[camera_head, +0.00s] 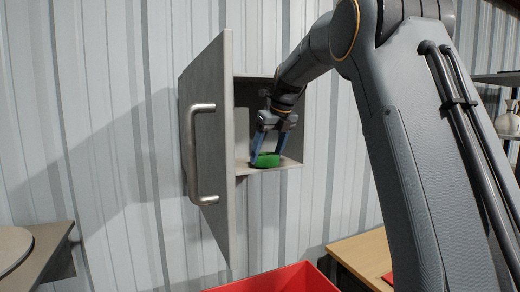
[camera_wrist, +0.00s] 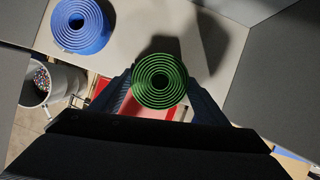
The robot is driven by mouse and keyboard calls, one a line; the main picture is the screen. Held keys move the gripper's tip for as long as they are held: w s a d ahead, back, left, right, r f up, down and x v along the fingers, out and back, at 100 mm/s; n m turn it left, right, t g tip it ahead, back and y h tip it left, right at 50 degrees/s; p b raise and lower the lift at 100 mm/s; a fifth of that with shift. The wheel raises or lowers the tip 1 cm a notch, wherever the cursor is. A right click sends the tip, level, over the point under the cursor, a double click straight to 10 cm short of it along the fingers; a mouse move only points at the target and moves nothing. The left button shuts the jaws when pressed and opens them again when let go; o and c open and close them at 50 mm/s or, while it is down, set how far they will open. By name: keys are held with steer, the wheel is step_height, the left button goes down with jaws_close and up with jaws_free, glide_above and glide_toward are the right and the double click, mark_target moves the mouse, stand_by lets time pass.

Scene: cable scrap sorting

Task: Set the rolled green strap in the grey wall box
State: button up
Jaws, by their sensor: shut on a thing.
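The rolled green strap (camera_head: 265,160) is between the fingers of my gripper (camera_head: 267,157) inside the grey wall box (camera_head: 287,165), at or just above its floor. I cannot tell whether it touches the floor. In the wrist view the green strap (camera_wrist: 160,80) shows its spiral end, with a finger of my gripper (camera_wrist: 160,92) on each side. The box's grey door (camera_head: 215,130), with a bar handle, stands open on the left.
A rolled blue strap (camera_wrist: 82,26) lies on a pale surface in the wrist view. A red bin (camera_head: 285,280) stands below the box. A wooden table (camera_head: 365,252) is at lower right, and a grey shelf (camera_head: 50,240) at lower left.

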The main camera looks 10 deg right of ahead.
steer(key=w, duration=0.1)
steer(key=w+a+p, duration=0.2)
steer(key=w, duration=0.1)
steer(key=shift+s+d+f+p, duration=0.15)
steer(key=shift+f+p, duration=0.05)
steer(key=shift+p, duration=0.45)
steer(key=shift+f, duration=0.15)
steer(key=shift+f, duration=0.1)
steer(key=o, duration=1.2)
